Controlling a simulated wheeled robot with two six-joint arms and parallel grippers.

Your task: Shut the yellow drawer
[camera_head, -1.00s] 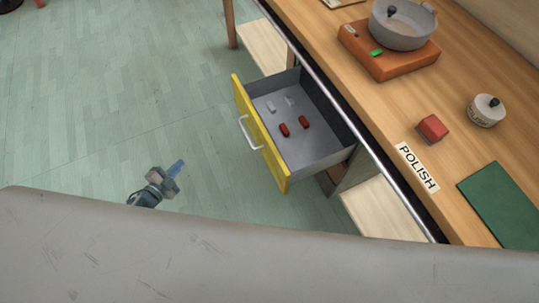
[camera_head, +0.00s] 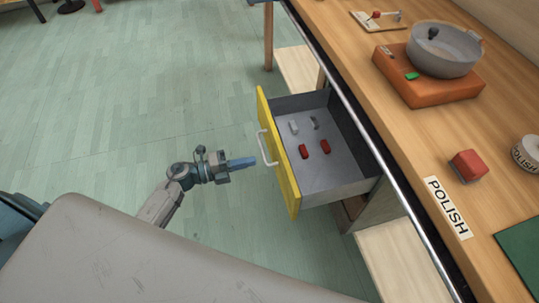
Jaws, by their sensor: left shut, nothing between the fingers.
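The yellow drawer (camera_head: 279,153) stands open under the workbench, pulled out to the left. Its front panel is yellow with a white bar handle (camera_head: 266,147). Inside the grey drawer lie two red pieces (camera_head: 304,152) and two pale pieces (camera_head: 293,127). My left gripper (camera_head: 250,162) is shut and empty, with its blue fingertips just left of the drawer front, pointing at it near the handle. A small gap seems to show between fingertips and handle. My right gripper is not in view.
The wooden workbench (camera_head: 400,130) carries an orange burner with a grey pot (camera_head: 445,50), a red block (camera_head: 468,166), a POLISH label (camera_head: 448,207), a white tin (camera_head: 527,153) and a green mat (camera_head: 522,250). The green floor (camera_head: 130,110) left of the drawer is clear.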

